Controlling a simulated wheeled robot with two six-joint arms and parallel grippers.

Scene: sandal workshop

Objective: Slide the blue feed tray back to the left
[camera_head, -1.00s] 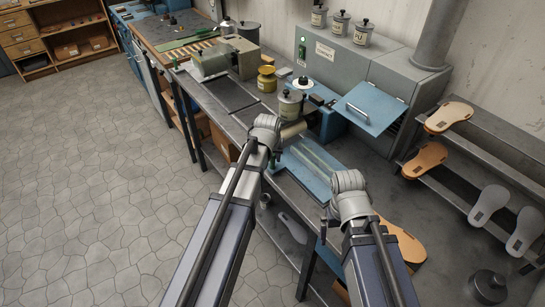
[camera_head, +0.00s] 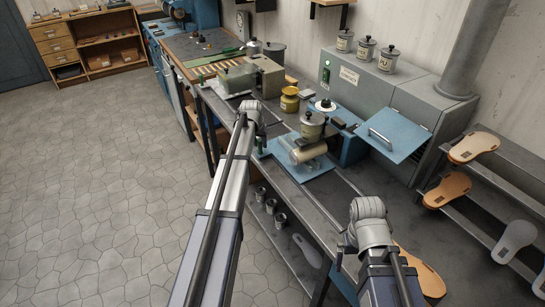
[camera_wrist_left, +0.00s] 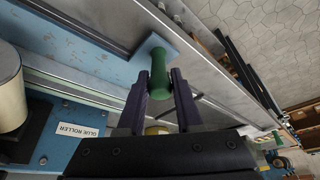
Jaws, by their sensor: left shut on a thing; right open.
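The light blue feed tray (camera_head: 275,150) lies on the grey bench, partly under the cream roller (camera_head: 308,151) of the glue machine. In the left wrist view its blue surface (camera_wrist_left: 75,45) ends in a small tab bearing an upright green handle (camera_wrist_left: 159,73). My left gripper (camera_head: 257,138) is at the tray's left end. In the left wrist view its dark fingers (camera_wrist_left: 160,92) are shut on the green handle, one on each side. My right gripper (camera_head: 343,252) is open and empty above the front of the bench, apart from the tray.
The blue glue roller base (camera_head: 350,149) and a grey pot (camera_head: 312,126) stand by the tray. A yellow pot (camera_head: 290,100) stands behind. Guide rails (camera_head: 345,180) run along the bench to the right. Sandal racks (camera_head: 475,180) are at the right.

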